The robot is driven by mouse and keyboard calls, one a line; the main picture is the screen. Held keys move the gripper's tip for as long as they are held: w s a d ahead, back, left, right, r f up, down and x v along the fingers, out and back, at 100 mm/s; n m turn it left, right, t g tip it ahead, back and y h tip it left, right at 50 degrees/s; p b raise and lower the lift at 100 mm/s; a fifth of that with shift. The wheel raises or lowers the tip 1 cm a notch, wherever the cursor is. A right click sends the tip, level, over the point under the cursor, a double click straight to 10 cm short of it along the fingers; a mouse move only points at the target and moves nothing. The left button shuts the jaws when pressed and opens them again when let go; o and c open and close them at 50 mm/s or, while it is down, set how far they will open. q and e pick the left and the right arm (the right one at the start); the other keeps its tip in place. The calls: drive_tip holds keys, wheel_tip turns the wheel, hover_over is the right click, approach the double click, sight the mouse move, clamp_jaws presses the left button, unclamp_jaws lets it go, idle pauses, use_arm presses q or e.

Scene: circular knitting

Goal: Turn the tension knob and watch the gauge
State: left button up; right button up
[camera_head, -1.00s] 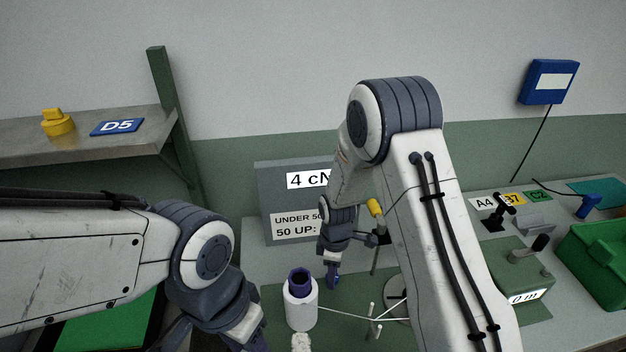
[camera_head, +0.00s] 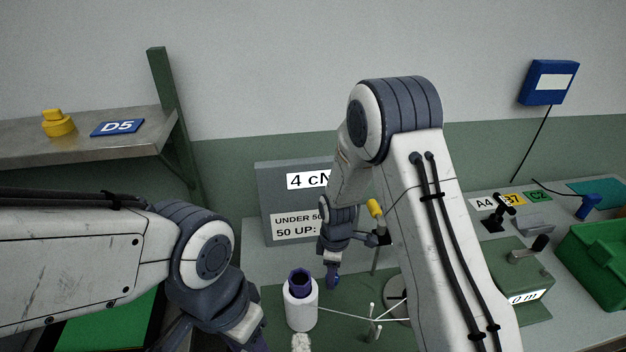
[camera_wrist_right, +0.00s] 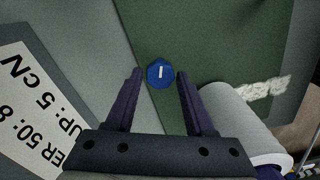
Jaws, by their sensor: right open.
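A blue tension knob (camera_wrist_right: 160,74) with a white mark lies between the fingertips of my right gripper (camera_wrist_right: 160,78) in the right wrist view. The two dark fingers stand apart on either side of it, and whether they touch it is unclear. In the head view a blue end (camera_head: 334,282) shows at the tip of my right gripper. My left gripper (camera_head: 250,342) is cut off at the bottom edge.
A white yarn cone (camera_head: 301,311) stands left of thin white thread posts (camera_head: 373,325). A sign (camera_head: 296,224) reads "UNDER 50" and "50 UP". At right are a green box with a crank (camera_head: 520,272) and a green bin (camera_head: 595,265). A shelf (camera_head: 80,147) is at left.

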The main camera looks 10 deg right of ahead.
drive_tip(key=shift+r+p, duration=2.25)
drive_tip(key=shift+r, duration=0.7)
drive_tip(key=shift+f, duration=0.1)
drive_tip(key=o, duration=0.3)
wheel_tip(320, 180, up, 6)
drive_tip(key=p, duration=0.4)
drive_tip(key=shift+p, duration=0.35)
